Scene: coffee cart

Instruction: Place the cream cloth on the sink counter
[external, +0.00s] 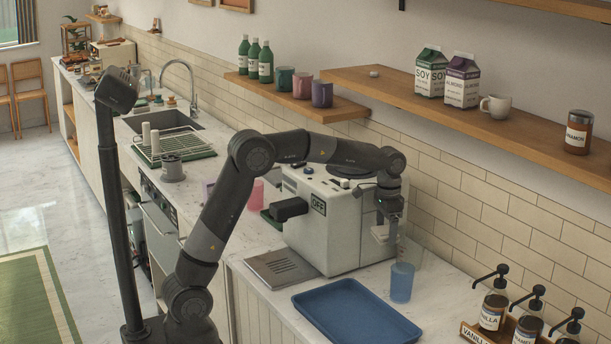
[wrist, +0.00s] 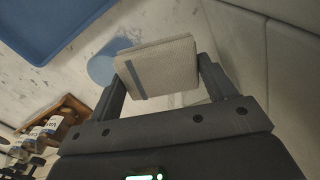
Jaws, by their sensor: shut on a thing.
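The cream cloth (wrist: 157,69) is folded into a small block with a grey-blue stripe. My gripper (external: 385,222) is shut on it, with one finger at each side in the wrist view. In the external view the cloth (external: 381,235) hangs in the air beside the coffee machine's right side, above the counter near a blue cup. The sink counter (external: 186,194) runs along the wall at the left, with a dark sink (external: 160,120) and a tall faucet (external: 190,88). My gripper is far from the sink.
The coffee machine (external: 322,228) stands between my gripper and the sink side. A blue cup (external: 402,282) and blue tray (external: 356,314) are below. Syrup bottles (external: 493,312) stand at right.

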